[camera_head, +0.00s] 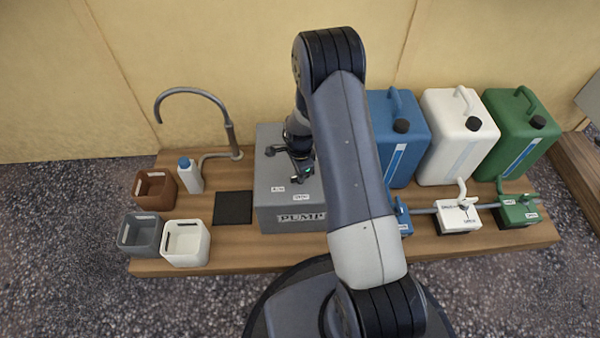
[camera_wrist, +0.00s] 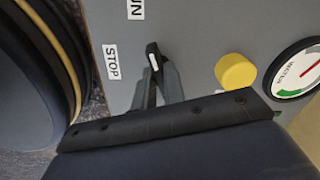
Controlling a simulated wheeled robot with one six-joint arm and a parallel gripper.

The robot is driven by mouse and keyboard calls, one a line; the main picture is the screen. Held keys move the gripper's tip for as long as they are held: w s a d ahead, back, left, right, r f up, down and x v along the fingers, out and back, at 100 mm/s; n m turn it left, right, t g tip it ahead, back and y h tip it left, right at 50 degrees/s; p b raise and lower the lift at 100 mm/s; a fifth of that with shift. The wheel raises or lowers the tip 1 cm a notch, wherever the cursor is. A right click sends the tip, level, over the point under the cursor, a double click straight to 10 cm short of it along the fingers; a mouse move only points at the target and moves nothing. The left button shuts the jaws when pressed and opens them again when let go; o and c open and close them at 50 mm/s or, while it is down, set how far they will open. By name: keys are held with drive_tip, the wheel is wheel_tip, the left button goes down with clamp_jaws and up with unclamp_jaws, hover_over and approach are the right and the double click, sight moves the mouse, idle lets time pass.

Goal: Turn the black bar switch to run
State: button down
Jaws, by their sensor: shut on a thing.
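The black bar switch (camera_wrist: 152,49) with a white mark shows in the wrist view, on the grey face of the pump box (camera_wrist: 193,30). My gripper (camera_wrist: 162,84) is shut on the bar, with its grey fingers around the bar's lower part. The STOP label (camera_wrist: 112,62) is left of the bar, and the partly cut-off RUN label (camera_wrist: 135,9) is above and to its left. The exact angle of the bar is hard to tell. In the head view my gripper is over the pump box (camera_head: 265,215), and my arm hides much of that box; I cannot make out the switch there.
A yellow button (camera_wrist: 236,72) and a round gauge (camera_wrist: 296,72) sit right of the switch. Blue (camera_head: 412,150), white (camera_head: 450,135) and green (camera_head: 513,130) canisters stand right. A tap (camera_head: 228,130), a bottle (camera_head: 190,176) and brown (camera_head: 153,203), grey and white (camera_head: 186,255) bins stand left.

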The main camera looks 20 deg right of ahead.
drive_tip(key=c, duration=1.5)
unclamp_jaws()
wheel_tip(320, 180, up, 11)
drive_tip(key=p, duration=0.4)
drive_tip(key=shift+f, duration=0.1)
wheel_tip(320, 180, down, 11)
drive_tip(key=b, duration=0.4)
drive_tip(key=shift+f, duration=0.1)
drive_tip(key=shift+r+n, duration=0.2)
drive_tip(key=shift+n, duration=0.1)
